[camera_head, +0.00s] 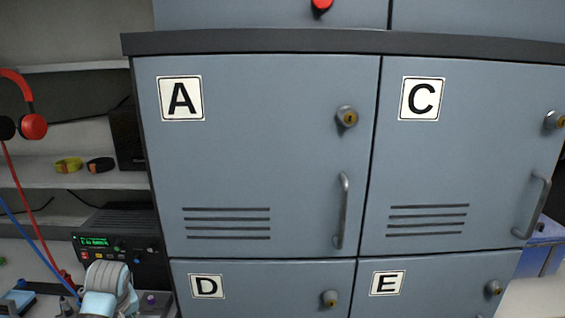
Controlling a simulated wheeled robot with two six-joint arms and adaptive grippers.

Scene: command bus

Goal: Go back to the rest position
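Neither of my grippers can be made out in the head view. A rounded white and light-blue part shows at the bottom left edge; it looks like a piece of my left arm, with no fingers visible. A blue-grey locker cabinet fills the middle and right. Its door A (240,155), door C (450,155), door D (265,290) and door E (435,285) all look shut. Doors A and C have upright metal handles (342,210) and round locks (347,116).
Shelves (60,178) on the left hold a yellow band (68,165), a black band (100,165) and red headphones (32,126). A black radio unit (118,243) with a green display stands below. A blue box (541,248) shows at the right edge.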

